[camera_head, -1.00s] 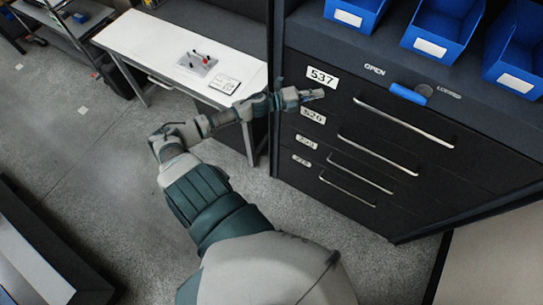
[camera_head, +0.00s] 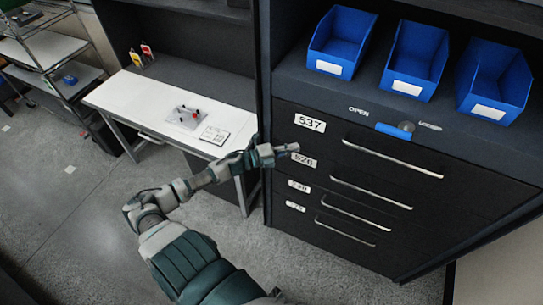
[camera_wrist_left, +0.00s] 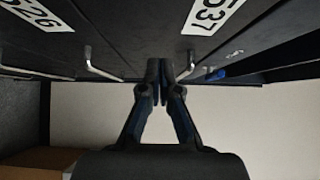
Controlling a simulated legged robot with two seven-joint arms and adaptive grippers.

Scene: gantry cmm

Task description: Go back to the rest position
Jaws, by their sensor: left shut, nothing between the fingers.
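My left gripper (camera_head: 285,150) is shut and empty. In the head view its arm comes up from the bottom left, and the fingertips are in front of the upper left part of the dark drawer cabinet (camera_head: 390,195), near the labels 537 and 526. In the left wrist view the two fingers (camera_wrist_left: 164,72) are together, with nothing between them, and the cabinet front fills the top of the picture. I cannot tell the exact gap between the fingertips and the cabinet. My right gripper is not in view.
Several drawer handles (camera_head: 392,158) stick out from the cabinet front. A blue lever (camera_head: 393,130) sits by the OPEN mark. Blue bins (camera_head: 417,60) stand on top. A white table (camera_head: 150,105) with a small fixture (camera_head: 187,117) is at left. Grey floor (camera_head: 80,210) is free at left.

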